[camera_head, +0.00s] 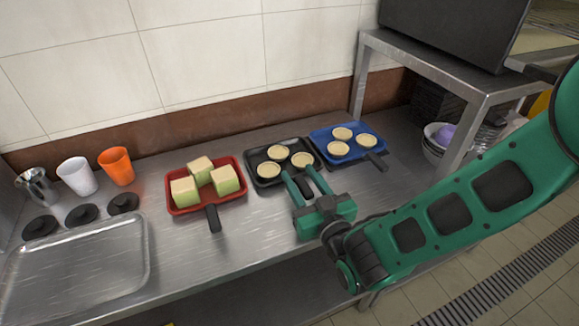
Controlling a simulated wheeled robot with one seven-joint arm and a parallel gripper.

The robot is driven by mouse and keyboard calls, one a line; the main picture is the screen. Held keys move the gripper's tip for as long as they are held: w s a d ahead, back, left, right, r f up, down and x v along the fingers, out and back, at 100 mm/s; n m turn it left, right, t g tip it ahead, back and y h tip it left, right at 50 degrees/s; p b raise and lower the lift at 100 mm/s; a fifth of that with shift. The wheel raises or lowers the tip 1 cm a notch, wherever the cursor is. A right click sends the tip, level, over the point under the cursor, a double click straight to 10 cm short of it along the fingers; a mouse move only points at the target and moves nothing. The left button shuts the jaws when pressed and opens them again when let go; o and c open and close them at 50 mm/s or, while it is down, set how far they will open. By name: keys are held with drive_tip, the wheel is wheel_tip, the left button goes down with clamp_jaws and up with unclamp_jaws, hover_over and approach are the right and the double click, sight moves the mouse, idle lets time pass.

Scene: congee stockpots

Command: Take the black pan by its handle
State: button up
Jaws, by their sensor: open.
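The black pan (256,157) sits on the steel counter, between a red pan and a blue pan. It holds three pale round tarts (302,160). My gripper (299,173) is open over the pan's near right edge, its two green fingers pointing toward the pan. A dark piece that looks like the pan's handle shows between the fingers; the rest of the handle is hidden by my gripper. I cannot tell whether the fingers touch it.
The red pan (171,204) at left holds three green-sided cubes. The blue pan (319,136) at right holds three tarts. A metal tray (141,260), cups (117,167) and black discs are at far left. A steel shelf (425,55) stands at right. The counter's front edge is close.

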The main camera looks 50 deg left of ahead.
drive_tip(key=shift+c, duration=0.3)
clamp_jaws()
drive_tip(key=shift+r, duration=0.15)
